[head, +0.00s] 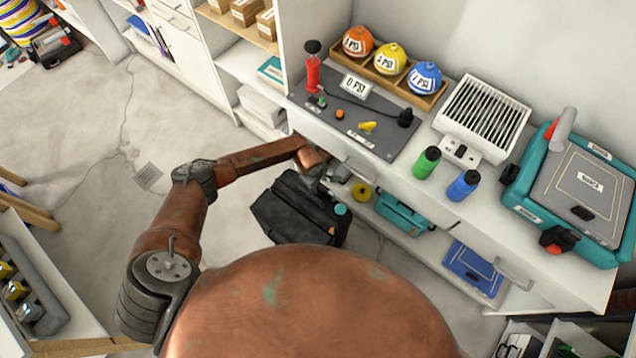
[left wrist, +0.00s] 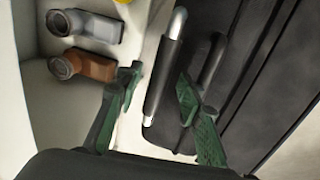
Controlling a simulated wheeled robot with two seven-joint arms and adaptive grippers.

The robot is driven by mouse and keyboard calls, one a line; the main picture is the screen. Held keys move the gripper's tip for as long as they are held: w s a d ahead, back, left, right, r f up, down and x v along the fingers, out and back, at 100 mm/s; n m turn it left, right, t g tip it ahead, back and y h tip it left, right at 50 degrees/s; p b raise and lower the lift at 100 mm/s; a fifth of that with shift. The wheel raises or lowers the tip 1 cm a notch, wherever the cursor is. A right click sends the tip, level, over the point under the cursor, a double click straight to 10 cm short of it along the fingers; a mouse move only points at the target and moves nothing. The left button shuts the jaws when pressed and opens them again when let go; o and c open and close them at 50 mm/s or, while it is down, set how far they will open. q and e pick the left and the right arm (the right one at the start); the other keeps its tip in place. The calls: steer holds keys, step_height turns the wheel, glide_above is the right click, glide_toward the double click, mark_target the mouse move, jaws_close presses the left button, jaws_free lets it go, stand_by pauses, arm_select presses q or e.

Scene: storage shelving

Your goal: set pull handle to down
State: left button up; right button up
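A black case (head: 290,210) stands on the floor by the lower shelf in the head view; its dark body (left wrist: 250,60) fills the right of the left wrist view. A bar-shaped pull handle (left wrist: 164,75), black in the middle with silver ends, lies along its near side. My left gripper (left wrist: 158,82) is open, its green fingers on either side of the handle in the picture; I cannot tell whether they touch it. My right gripper is not in view.
The white worktop (head: 335,143) overhangs close to my left forearm, with a pump board, coloured balls and bottles on it. A teal toolbox (head: 400,212) and a yellow roll (head: 361,191) sit on the lower shelf. Open floor (head: 100,130) lies to the left.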

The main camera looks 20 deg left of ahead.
arm_select(q)
step_height(320, 180, up, 12)
steer(key=s, duration=0.2)
steer(key=shift+a, duration=0.35)
steer(key=shift+s+f, duration=0.15)
